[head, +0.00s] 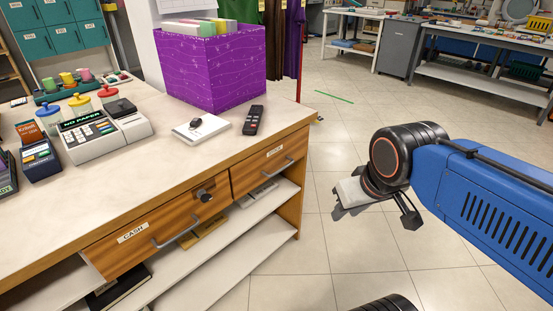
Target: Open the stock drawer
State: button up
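Two wooden drawers show in the counter front in the head view. The left one is labelled CASH (132,232) and has a bar handle and a dark round knob. The right drawer (250,176) has a small white label (275,151), too small to read, and a grey bar handle (279,167). Both drawer fronts look flush with the counter, so they appear shut. My gripper (374,212) is to the right of the counter, over the tiled floor, apart from both handles.
The counter top (165,165) holds a purple box (212,68) of files, a remote (253,120), a white pad (201,128) and a till (90,133). Open shelves (230,262) lie below the drawers. The tiled floor right of the counter is mostly free. Workbenches stand behind.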

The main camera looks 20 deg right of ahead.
jog(key=w+a+r+m+g, duration=0.15)
jog(key=w+r+m, duration=0.55)
jog(key=w, duration=0.7)
notch_tip(320, 180, up, 2)
jog(key=r+m+g+y, duration=0.1)
jog(key=m, duration=0.4)
send_over(284, 161)
jog(key=s, duration=0.9)
jog(key=x, duration=1.8)
jog(key=shift+s, duration=0.1)
grip_shut()
